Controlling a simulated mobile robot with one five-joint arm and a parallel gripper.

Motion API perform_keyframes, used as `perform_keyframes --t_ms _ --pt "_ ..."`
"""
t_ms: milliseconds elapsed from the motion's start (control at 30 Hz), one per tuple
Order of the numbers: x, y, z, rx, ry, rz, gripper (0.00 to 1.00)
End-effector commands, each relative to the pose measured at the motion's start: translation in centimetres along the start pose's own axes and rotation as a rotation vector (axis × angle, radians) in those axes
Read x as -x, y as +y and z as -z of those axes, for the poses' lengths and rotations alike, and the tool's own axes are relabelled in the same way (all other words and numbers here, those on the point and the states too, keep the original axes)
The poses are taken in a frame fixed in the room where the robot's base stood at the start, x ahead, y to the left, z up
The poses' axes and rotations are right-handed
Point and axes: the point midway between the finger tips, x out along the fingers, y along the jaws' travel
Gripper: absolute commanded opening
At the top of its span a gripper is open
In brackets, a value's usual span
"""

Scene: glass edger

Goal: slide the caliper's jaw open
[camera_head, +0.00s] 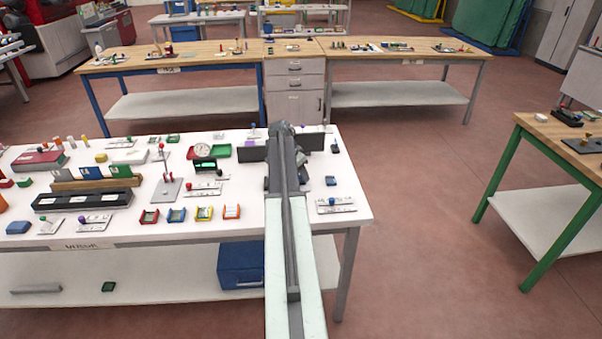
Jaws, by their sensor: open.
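My arm reaches forward from the bottom centre over the right part of the white bench (360,190). My gripper (283,148) is at its far end, seen from behind, with dark parts spread to either side. It is open, and I see nothing held in it. I cannot single out the caliper with certainty. My arm hides part of the bench.
A black long block (83,199) lies left. A wooden bench with green legs (560,130) stands right, across open floor (430,230).

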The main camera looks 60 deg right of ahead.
Motion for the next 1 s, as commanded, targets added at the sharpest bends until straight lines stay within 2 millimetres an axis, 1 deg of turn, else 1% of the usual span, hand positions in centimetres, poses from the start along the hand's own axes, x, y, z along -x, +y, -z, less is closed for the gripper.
perform_keyframes --t_ms 33,167,300,400,500,933,1000 --pt "0.9 0.0 0.1 0.0 0.0 0.0 0.43" --pt "3.1 0.0 0.3 0.0 0.0 0.0 0.43" --pt "6.0 0.0 0.3 0.001 0.0 0.001 0.43" --pt "7.3 -0.1 0.2 0.002 0.001 0.001 0.43" --pt "7.7 -0.1 0.1 0.001 0.001 0.001 0.43" --pt "7.4 -0.1 0.0 0.001 0.001 0.001 0.43" --pt "7.6 -0.5 -0.5 0.008 0.001 0.004 0.43"
